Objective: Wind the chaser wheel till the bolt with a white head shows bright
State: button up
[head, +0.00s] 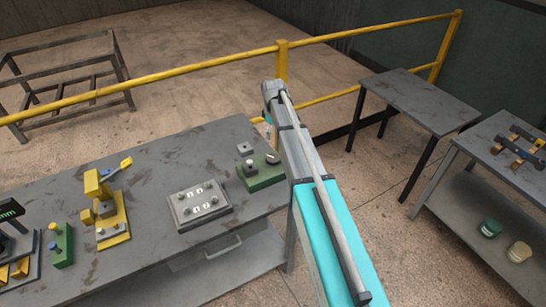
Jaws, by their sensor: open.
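My arm reaches over the right end of the grey workbench (140,172). Its far end is hidden behind its own links, and I cannot see my gripper. A grey plate (200,205) with several knob-like heads and small white marked squares lies near the bench's front edge. Right of it is a green block (265,178) with dark and grey round parts, partly beside my arm. I cannot make out for sure which part is the chaser wheel. I cannot pick out a white-headed bolt or tell whether one is bright.
A yellow railing (150,74) runs behind. An empty side table (420,97) and a shelf table (500,165) stand right.

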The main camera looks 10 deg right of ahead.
aim_at(273, 158)
jog(key=shift+f, duration=0.25)
notch_tip(273, 158, down, 13)
jog(key=b, duration=1.3)
jog(key=shift+f+b, duration=0.15)
jog(key=shift+b, duration=0.25)
jog(key=c, duration=0.8)
jog(key=shift+s+m, duration=0.1)
jog(key=shift+m, duration=0.3)
